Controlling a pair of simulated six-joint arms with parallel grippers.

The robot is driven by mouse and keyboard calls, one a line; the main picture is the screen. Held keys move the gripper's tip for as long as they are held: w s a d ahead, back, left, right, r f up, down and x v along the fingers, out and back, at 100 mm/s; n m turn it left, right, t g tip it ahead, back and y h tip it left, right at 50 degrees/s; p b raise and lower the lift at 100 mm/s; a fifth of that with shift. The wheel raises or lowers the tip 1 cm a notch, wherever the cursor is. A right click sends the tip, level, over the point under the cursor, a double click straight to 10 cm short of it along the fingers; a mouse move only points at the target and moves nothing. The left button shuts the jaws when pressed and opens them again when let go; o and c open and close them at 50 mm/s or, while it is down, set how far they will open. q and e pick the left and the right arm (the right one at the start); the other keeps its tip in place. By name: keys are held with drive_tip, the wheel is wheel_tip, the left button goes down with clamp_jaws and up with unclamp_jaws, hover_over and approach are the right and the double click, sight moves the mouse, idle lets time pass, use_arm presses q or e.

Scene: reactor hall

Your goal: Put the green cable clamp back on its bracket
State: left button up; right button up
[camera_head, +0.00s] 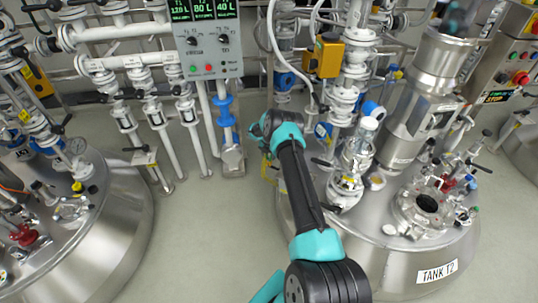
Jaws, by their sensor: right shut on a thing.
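My right arm reaches up from the bottom of the view. Its gripper (264,137) is at the left rim of the tank marked TANK T2 (400,262), near the pipework. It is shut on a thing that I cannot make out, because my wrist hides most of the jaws. I cannot pick out the green cable clamp for certain; a small green patch shows at the gripper. I cannot make out the bracket either. My left gripper is not in view.
A grey control box (207,40) with green displays hangs behind and left of the gripper. A white pipe with blue fittings (224,108) stands close to its left. Another steel tank (118,235) is at the left. Grey floor (215,225) is clear between the tanks.

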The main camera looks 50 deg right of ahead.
drive_tip(key=o, duration=0.8)
drive_tip(key=shift+r, duration=0.1)
wheel_tip(320, 180, up, 17)
idle(0.6)
idle(0.8)
